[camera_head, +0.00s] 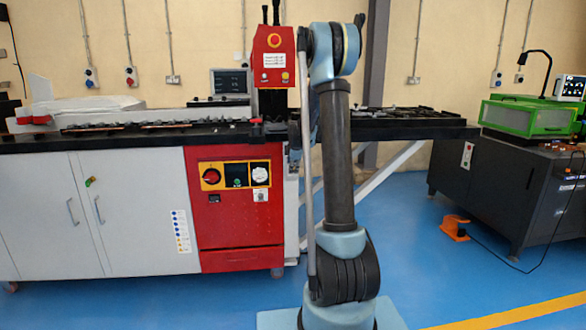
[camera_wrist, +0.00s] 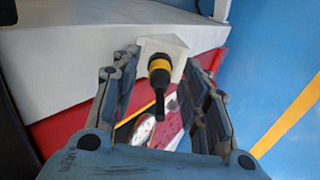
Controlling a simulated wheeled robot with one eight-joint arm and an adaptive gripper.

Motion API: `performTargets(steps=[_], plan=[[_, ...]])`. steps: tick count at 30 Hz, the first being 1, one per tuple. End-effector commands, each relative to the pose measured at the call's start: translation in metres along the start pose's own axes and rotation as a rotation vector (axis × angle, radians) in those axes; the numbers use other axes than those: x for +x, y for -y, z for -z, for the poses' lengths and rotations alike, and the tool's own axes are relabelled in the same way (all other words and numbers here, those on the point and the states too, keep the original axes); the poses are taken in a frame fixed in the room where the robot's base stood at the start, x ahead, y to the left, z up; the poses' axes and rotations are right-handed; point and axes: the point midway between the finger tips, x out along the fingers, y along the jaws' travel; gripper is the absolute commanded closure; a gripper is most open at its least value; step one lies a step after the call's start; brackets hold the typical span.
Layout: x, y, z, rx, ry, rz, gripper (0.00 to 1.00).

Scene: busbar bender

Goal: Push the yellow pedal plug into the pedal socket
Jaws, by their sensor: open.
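In the wrist view, the yellow pedal plug (camera_wrist: 158,64) has a black body with a yellow band, and a black cable end points down from it. It sits against a small white housing (camera_wrist: 174,44) on the machine's side. The socket opening is hidden behind the plug, and I cannot tell how deep the plug sits. My gripper (camera_wrist: 160,62) is open, with one finger on each side of the plug and visible gaps between. In the head view, my arm blocks that part of the machine, and I cannot make out the plug or gripper.
The white and red machine cabinet (camera_head: 236,218) stands at left and centre, with a black table extension (camera_head: 400,128) behind my arm. An orange foot pedal (camera_head: 454,228) lies on the blue floor by a dark bench (camera_head: 500,190) at right. The floor between is clear.

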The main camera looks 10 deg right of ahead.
Motion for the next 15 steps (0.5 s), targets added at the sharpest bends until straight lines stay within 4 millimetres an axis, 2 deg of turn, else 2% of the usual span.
performTargets(steps=[5, 15], plan=[[-0.013, 0.0, 0.0, 0.0, 0.0, 0.0, 0.59], [-0.062, 0.001, 0.0, 0.0, 0.0, 0.0, 0.59]])
